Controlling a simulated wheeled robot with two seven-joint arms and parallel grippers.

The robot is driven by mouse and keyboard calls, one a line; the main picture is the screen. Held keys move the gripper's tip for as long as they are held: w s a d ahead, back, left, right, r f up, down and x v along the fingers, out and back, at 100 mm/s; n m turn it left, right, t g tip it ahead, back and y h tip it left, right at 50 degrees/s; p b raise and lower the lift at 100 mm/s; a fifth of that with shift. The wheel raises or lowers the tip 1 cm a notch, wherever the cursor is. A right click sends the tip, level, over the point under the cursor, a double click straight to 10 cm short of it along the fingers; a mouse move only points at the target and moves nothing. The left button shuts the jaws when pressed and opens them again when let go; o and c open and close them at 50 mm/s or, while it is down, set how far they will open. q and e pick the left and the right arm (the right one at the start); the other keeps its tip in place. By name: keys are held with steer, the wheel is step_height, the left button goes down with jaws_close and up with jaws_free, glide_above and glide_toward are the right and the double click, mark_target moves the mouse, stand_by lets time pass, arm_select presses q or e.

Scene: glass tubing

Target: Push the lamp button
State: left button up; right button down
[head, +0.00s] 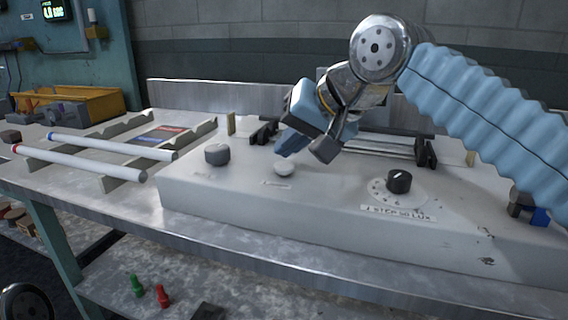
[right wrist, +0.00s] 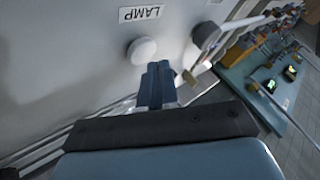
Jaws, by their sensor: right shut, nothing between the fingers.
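The lamp button (head: 284,168) is a white round knob on top of the grey-white console box (head: 330,215). My left gripper is not in view.
A dark grey knob (head: 217,154) stands left of the button and a black dial (head: 399,182) stands right. Two white tubes (head: 80,162) lie on racks at the left. A yellow bin (head: 90,104) is behind them.

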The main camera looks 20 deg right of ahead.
mark_target(289, 166)
steer(key=shift+f, duration=0.15)
stand_by(0.4)
steer(key=shift+f+b, duration=0.3)
steer(key=shift+f, duration=0.3)
stand_by(0.4)
steer(key=shift+r, duration=0.15)
steer(key=shift+r+p, duration=0.55)
steer(key=shift+r, duration=0.05)
step_height(289, 166, up, 2)
steer(key=shift+r+p, duration=0.15)
steer(key=shift+p, duration=0.95)
steer(key=shift+r, duration=1.85)
